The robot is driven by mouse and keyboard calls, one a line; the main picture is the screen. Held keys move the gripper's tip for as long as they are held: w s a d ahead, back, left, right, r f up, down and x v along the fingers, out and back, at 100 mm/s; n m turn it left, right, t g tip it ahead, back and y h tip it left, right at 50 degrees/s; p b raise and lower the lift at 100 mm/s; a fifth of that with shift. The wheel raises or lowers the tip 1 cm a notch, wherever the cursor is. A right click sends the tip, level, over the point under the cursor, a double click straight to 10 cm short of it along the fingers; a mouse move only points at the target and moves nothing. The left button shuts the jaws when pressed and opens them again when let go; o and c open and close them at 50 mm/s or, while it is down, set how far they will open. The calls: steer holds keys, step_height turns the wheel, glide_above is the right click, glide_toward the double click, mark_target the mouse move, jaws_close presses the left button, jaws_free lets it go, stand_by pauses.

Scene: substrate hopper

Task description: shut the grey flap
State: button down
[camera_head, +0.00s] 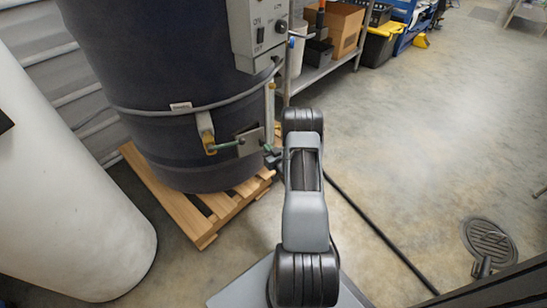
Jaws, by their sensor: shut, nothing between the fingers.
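The grey flap (250,145) is a small flat plate low on the front of a dark blue drum-shaped hopper (180,90). It stands at an angle to the hopper wall; how far open it is I cannot tell. My gripper (270,157) is at the flap's lower right edge, small and partly hidden by my arm. It is shut with nothing in it. Whether it touches the flap is unclear. A brass-coloured fitting (209,144) with a green rod is just left of the flap.
The hopper stands on a wooden pallet (205,225). A grey control box (258,30) is above the flap. A white cylinder (70,200) stands at the left. A black cable (370,223) runs along the floor. A floor drain (489,241) is at right. The floor at right is mostly clear.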

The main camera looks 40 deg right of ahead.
mark_target(263, 138)
steer(key=shift+w+d, duration=0.1)
steer(key=shift+w, duration=0.65)
steer(key=w+b, duration=0.1)
steer(key=w+d+b, duration=0.1)
steer(key=b, duration=0.1)
steer(key=shift+w+d+f, duration=0.1)
steer(key=shift+w+d, duration=0.2)
steer(key=shift+w, duration=0.1)
steer(key=shift+r, duration=0.2)
steer(key=shift+w, duration=0.1)
